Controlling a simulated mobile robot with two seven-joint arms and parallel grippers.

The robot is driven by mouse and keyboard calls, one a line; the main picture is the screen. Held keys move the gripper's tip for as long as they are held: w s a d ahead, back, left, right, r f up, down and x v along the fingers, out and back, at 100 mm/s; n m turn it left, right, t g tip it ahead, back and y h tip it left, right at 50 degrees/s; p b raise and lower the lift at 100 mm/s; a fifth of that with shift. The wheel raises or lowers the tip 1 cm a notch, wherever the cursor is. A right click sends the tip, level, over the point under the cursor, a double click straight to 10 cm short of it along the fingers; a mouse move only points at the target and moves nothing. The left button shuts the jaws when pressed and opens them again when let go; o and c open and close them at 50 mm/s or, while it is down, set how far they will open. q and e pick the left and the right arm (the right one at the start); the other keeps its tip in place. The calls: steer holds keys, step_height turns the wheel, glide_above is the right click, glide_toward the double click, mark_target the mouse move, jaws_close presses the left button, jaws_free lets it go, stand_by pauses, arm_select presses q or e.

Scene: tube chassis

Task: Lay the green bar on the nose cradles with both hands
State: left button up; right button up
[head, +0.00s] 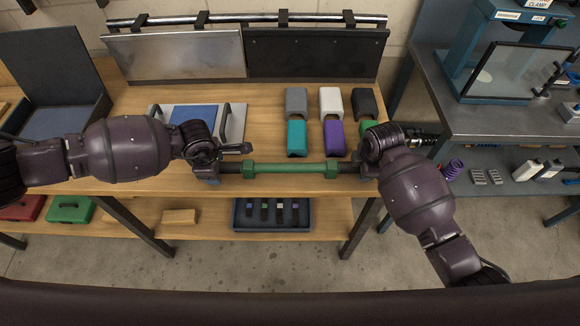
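The green bar (290,168) lies level, left to right, along the front edge of the wooden bench. It has a green middle with hex collars and dark ends. Its left end meets a dark, blue-sided support (207,174), which looks like a nose cradle. The right end and any cradle there are mostly hidden by my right arm. My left gripper (240,149) is just above and behind the bar's left end, apparently apart from it. My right gripper (424,136) points right, beyond the bar's right end. The finger gaps are too small to read.
Teal (297,138), purple (334,138) and partly hidden green sleeves stand behind the bar with grey, white and black blocks. A handled plate (235,122) lies behind my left gripper. A blue tray (273,228) is on the lower shelf. A steel bench (455,115) stands right.

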arm_select(q)
steer(key=c, duration=0.7)
arm_select(e)
steer(key=c, duration=0.7)
arm_select(q)
jaws_close()
arm_select(e)
jaws_close()
arm_select(q)
steer(key=shift+w+r, duration=0.1)
steer(key=shift+r, duration=0.15)
arm_select(e)
steer(key=shift+w+r, duration=0.1)
steer(key=shift+r, duration=0.1)
